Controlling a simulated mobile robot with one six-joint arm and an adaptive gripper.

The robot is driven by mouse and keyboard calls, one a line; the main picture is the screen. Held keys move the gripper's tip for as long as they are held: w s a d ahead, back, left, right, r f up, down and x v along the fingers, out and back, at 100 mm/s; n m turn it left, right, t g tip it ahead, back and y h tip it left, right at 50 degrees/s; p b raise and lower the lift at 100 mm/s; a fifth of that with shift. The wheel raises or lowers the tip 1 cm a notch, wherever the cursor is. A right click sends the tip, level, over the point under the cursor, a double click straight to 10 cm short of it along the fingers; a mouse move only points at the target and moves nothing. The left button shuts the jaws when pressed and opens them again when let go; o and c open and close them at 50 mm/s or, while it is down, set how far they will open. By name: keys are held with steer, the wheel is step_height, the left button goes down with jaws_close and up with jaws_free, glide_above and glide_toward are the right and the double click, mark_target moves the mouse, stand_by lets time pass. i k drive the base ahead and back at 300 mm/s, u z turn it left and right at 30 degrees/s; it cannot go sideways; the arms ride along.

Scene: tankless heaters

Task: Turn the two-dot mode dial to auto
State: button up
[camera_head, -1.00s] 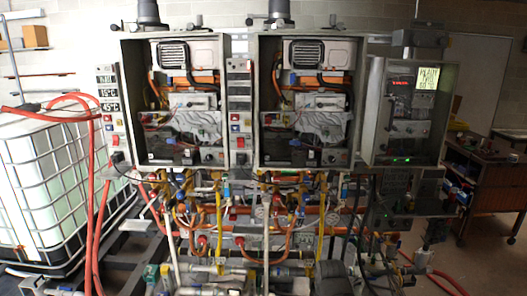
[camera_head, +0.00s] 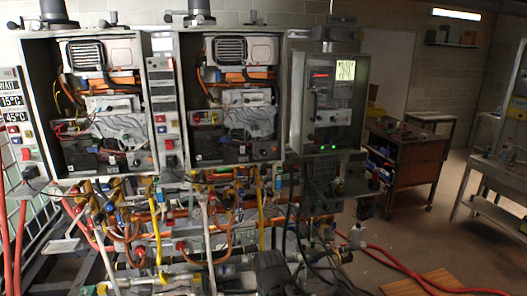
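Two open heater cabinets (camera_head: 180,100) and a smaller control box (camera_head: 293,105) with a lit yellow-green display (camera_head: 345,70) and green lights stand across the left and middle. A small round knob-like part (camera_head: 263,153) shows low in the second heater, and a similar one (camera_head: 137,162) low in the first. I cannot make out any dot marks, so I cannot tell which is the two-dot mode dial or where it points. My gripper is not in view.
Switch panels (camera_head: 164,100) flank the heaters. Pipes, hoses and valves crowd the space below them. A red hose (camera_head: 395,268) and a wooden board (camera_head: 425,283) lie on the floor at right. A cart (camera_head: 415,160) and a bench (camera_head: 495,175) stand farther right, with open floor between.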

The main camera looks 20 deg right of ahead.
mark_target(262, 153)
steer(key=k, duration=1.35)
steer(key=z, duration=0.45)
steer(key=i, duration=1.85)
steer(key=u, duration=0.4)
